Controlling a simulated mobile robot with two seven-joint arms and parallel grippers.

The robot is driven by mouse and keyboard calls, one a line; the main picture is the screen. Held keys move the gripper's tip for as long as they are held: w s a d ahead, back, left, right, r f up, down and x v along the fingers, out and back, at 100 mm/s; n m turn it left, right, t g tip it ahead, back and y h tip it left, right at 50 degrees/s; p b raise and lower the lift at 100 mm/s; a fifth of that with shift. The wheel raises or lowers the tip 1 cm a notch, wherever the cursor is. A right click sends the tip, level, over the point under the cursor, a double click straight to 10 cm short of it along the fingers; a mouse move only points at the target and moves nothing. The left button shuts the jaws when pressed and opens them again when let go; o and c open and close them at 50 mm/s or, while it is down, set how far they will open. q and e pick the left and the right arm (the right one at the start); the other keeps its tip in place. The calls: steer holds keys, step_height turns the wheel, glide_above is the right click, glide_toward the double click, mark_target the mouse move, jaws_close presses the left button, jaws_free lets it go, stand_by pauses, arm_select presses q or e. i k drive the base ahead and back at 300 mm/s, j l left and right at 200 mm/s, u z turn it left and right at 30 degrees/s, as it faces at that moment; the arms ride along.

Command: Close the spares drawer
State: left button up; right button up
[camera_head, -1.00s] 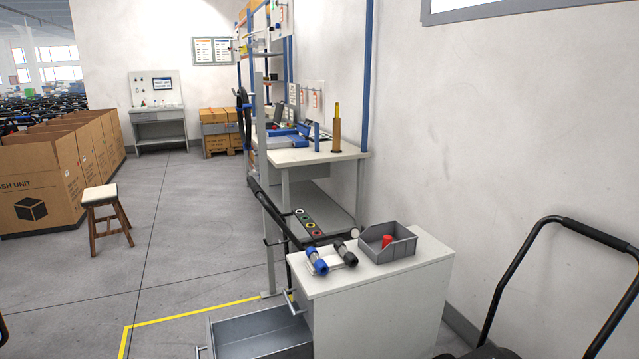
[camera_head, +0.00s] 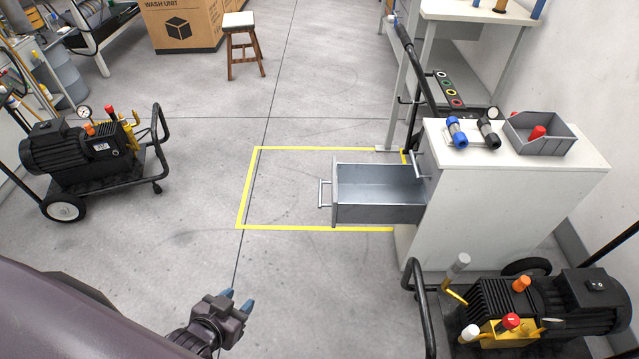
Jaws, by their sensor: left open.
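The spares drawer (camera_head: 378,213) is a grey metal drawer pulled out to the left from the white cabinet (camera_head: 500,205). It looks empty inside, and its bar handle (camera_head: 322,194) is on its left front face. A second bar handle (camera_head: 418,163) shows on the cabinet near the drawer's rear top edge. My left gripper (camera_head: 236,300) is at the lower left, over the floor, open and empty. It is well apart from the drawer, nearer to me and to its left. My right gripper is out of view.
A pump cart (camera_head: 530,308) with a black push handle stands in front of the cabinet at lower right. Another pump cart (camera_head: 85,150) stands at left. A grey bin (camera_head: 541,140) sits on the cabinet top. Floor left of the drawer, within yellow tape (camera_head: 240,200), is clear.

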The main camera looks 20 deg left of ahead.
mark_target(362, 193)
steer(key=i+j, duration=0.1)
steer(key=j, duration=0.2)
steer(key=i+j+u, duration=0.1)
steer(key=j, duration=0.25)
steer(key=i+j, duration=0.15)
steer(key=j, duration=0.15)
steer(key=i+j+z, duration=0.55)
steer(key=k+l, duration=0.05)
steer(key=k, duration=0.05)
